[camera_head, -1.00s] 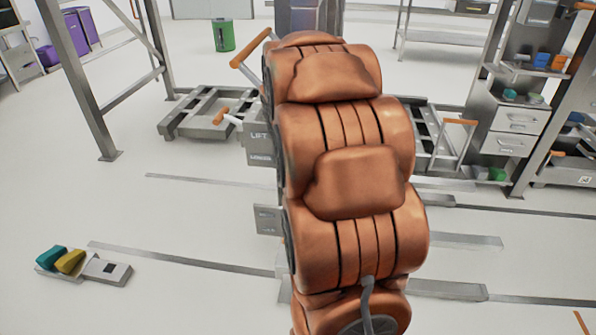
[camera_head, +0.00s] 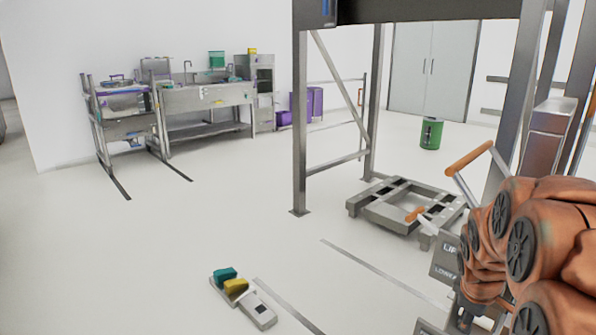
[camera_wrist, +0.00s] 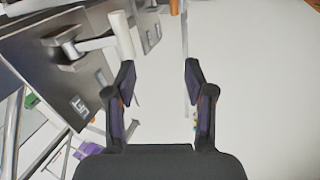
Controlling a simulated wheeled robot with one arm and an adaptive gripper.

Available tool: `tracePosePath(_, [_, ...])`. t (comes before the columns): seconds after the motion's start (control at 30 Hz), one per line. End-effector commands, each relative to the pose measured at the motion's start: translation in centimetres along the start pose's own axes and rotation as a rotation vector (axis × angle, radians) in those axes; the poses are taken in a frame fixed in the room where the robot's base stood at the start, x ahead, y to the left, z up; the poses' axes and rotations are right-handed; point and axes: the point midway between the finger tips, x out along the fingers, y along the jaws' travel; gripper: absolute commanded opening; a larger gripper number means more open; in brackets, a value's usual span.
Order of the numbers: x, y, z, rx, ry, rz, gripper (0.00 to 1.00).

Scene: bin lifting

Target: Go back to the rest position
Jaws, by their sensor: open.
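My gripper (camera_wrist: 160,82) is open in the wrist view, its two dark fingers apart with nothing between them. A lever with a pale handle (camera_wrist: 121,35) stands just beyond and left of the left finger. It is mounted by a grey panel marked LIFT (camera_wrist: 80,95), which also shows in the head view (camera_head: 445,258). My gripper is hidden in the head view.
A low metal frame (camera_head: 385,208) stands left of the panel. A tall steel post (camera_head: 300,130) rises behind it. A grey tray with teal and yellow blocks (camera_head: 262,313) lies on the floor. A green bin (camera_head: 431,134) stands farther back. The left floor is clear.

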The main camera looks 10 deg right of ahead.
Motion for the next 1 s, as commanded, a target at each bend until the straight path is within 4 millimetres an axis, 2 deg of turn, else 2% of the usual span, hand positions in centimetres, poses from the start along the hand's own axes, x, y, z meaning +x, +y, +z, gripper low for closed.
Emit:
tracePosePath(0.1, [-2.9,-6.0,-1.2,0.091,-0.014,-0.087,0.54])
tracePosePath(0.23, [-5.7,-12.8,-1.2,0.199,-0.059,-0.19,0.54])
tracePosePath(0.4, [-9.2,-20.7,0.4,0.314,-0.148,-0.301,0.54])
tracePosePath(0.5, [-10.7,-24.0,1.6,0.363,-0.199,-0.344,0.54])
tracePosePath(0.83, [-14.4,-31.7,5.9,0.462,-0.352,-0.424,0.54])
tracePosePath(1.0, [-17.2,-30.4,5.8,0.469,-0.346,-0.423,0.54])
